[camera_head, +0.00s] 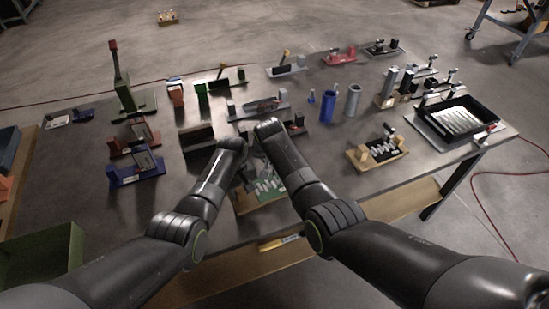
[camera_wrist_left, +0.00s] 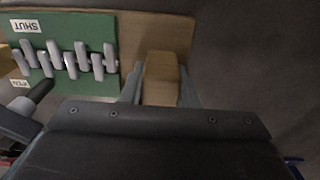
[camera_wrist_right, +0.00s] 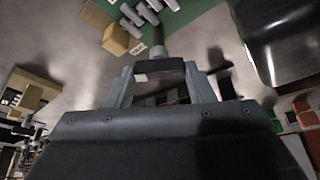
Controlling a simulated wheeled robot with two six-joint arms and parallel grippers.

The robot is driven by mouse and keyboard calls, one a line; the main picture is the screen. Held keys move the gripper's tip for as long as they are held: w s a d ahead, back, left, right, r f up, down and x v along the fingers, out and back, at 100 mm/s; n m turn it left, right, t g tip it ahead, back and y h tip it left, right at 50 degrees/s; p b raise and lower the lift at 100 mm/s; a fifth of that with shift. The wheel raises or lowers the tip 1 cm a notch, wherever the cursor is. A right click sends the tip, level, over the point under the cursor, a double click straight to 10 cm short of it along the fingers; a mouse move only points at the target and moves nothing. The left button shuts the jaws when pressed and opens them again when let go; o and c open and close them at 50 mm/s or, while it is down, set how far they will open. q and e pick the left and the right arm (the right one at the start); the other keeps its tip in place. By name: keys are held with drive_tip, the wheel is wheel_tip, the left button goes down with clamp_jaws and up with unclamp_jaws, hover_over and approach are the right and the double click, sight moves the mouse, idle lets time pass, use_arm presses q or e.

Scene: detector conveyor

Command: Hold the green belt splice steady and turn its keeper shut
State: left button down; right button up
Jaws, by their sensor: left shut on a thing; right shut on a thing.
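The green belt splice (camera_head: 268,187) lies on a wooden base (camera_head: 246,205) near the table's front edge, with grey interlocked hooks. In the left wrist view its green plate (camera_wrist_left: 108,28) carries a SHUT label (camera_wrist_left: 25,26) and an OPEN label (camera_wrist_left: 20,84), both upside down. My left gripper (camera_wrist_left: 162,80) is shut on the wooden end block (camera_wrist_left: 161,70). My right gripper (camera_wrist_right: 158,78) is shut on the dark keeper handle (camera_wrist_right: 157,48). In the left wrist view a dark rod (camera_wrist_left: 40,92) lies by the OPEN label. My arms partly hide the splice in the head view.
Another hook splice on a wooden base (camera_head: 376,153) stands to the right, beside a black tray (camera_head: 458,118). Blue (camera_head: 327,106) and grey (camera_head: 352,101) cylinders stand behind. Blue (camera_head: 136,172) and red (camera_head: 134,138) fixtures stand at left. A green bin (camera_head: 40,252) is at lower left.

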drive_tip(key=shift+m+h, duration=0.4)
drive_tip(key=shift+m, duration=0.6)
drive_tip(key=o, duration=1)
drive_tip(key=shift+r, duration=0.1)
wheel_tip(320, 180, up, 10)
drive_tip(key=shift+f, duration=0.1)
